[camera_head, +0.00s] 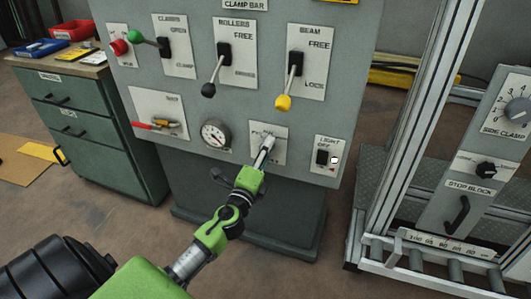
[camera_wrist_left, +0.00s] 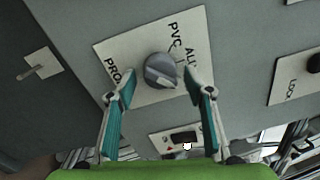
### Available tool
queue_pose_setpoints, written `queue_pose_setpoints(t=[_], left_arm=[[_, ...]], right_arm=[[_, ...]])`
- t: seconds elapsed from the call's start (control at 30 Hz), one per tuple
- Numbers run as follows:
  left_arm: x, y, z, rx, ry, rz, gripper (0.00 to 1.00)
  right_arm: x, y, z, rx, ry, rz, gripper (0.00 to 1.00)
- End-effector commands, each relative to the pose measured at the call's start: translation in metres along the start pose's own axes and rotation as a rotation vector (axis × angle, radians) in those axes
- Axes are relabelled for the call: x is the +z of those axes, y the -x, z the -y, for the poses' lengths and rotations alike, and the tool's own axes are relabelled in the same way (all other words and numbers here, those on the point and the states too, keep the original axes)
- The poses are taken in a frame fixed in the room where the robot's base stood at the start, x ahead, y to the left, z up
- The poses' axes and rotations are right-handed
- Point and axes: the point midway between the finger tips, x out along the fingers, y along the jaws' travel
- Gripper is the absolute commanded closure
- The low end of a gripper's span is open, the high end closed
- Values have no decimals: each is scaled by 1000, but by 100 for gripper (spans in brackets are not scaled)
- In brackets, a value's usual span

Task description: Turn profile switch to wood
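The profile switch is a round grey knob (camera_wrist_left: 160,71) on a pale plate (camera_wrist_left: 128,47) in the left wrist view. The plate's lettering is partly readable as "PRO", "PVC" and "AL"; no "wood" label is visible. My left gripper (camera_wrist_left: 160,78) is open, with one teal finger on each side of the knob. I cannot tell whether either finger touches it. In the head view my left gripper (camera_head: 264,152) reaches up to the plate (camera_head: 274,132) and hides the knob. My right gripper is not in view.
The light switch (camera_head: 326,157) is close right of the profile plate, and a gauge (camera_head: 215,134) is left. Yellow (camera_head: 283,103) and black (camera_head: 208,90) lever ends hang above. A drawer cabinet (camera_head: 95,125) stands left, and a metal frame (camera_head: 410,130) right.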

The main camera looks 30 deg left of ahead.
Motion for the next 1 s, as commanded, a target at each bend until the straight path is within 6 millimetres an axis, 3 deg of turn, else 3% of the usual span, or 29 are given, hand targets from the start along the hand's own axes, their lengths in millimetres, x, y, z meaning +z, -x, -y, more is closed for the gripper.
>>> queue_pose_setpoints(t=[0.27, 0.7, 1.0], left_arm=[[0, 8, -1, 1, 2, 0, 53], [0, 88, -1, 4, 3, 1, 53], [0, 118, 0, 1, 1, 0, 53]], right_arm=[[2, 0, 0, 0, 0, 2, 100], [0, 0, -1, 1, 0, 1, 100], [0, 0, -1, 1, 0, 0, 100]])
